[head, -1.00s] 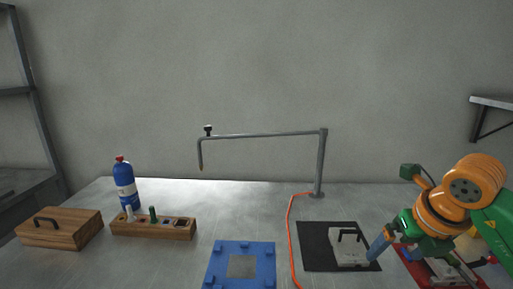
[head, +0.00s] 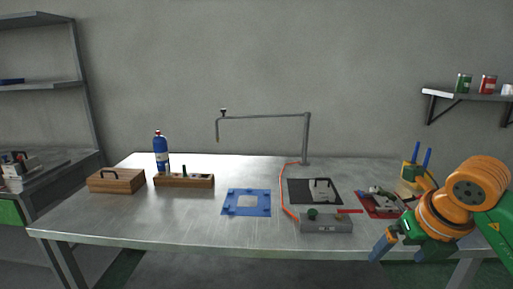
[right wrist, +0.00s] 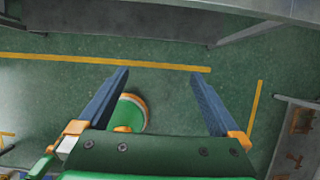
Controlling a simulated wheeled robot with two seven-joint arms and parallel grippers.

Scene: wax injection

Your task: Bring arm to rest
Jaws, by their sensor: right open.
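My right gripper (head: 402,254) is at the front right edge of the metal table (head: 150,220) in the head view, pointing down. Its blue fingers are apart. My left gripper is in neither view.
A grey box with a green knob (head: 335,226) stands near the front edge, left of my gripper. Behind are a black mat (head: 296,196), a red tray (head: 372,210) and a blue frame (head: 232,209). A wooden box (head: 118,182) is far left.

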